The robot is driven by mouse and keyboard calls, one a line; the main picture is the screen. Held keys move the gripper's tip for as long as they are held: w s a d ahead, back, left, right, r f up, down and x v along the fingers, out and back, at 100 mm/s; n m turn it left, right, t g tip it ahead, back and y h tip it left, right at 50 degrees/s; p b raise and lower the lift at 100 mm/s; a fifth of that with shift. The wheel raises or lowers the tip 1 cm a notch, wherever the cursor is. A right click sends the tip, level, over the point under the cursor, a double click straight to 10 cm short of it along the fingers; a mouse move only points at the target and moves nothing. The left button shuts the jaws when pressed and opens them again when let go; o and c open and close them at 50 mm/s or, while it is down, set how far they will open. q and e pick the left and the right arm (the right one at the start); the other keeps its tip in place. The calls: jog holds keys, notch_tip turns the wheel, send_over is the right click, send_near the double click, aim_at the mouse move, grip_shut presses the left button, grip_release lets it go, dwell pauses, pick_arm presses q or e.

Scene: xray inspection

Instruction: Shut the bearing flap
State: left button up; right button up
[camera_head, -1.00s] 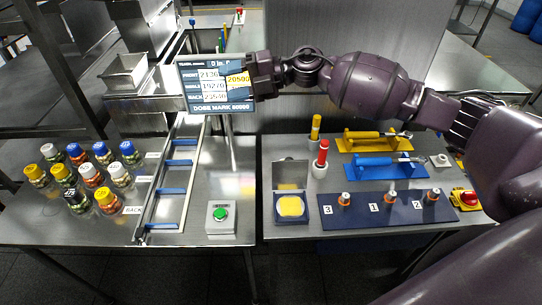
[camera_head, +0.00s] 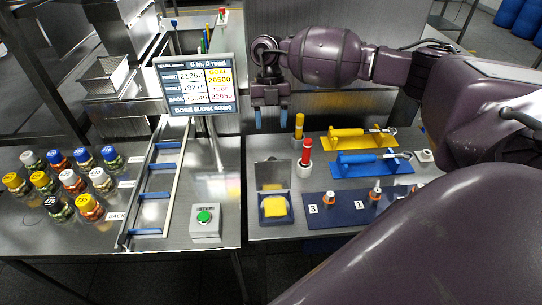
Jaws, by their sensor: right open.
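A small dark blue case (camera_head: 275,221) with a yellow pad (camera_head: 275,206) stands near the front left of the right-hand table. Its grey hinged lid (camera_head: 272,176) stands raised at the back, and it is the only flap-like part I can make out; no part is labelled as a bearing flap. My right gripper (camera_head: 271,118) hangs in the air above and behind the case, fingers pointing down. Its blue-tipped fingers are apart with nothing between them, and it touches nothing that I can see. My left gripper is out of view.
A monitor (camera_head: 197,85) stands left of my right gripper. Several capped jars and a green button box (camera_head: 205,218) are on the left.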

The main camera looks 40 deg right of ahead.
aim_at(273, 172)
jog(key=x, duration=1)
jog(key=shift+f, duration=0.1)
grip_shut()
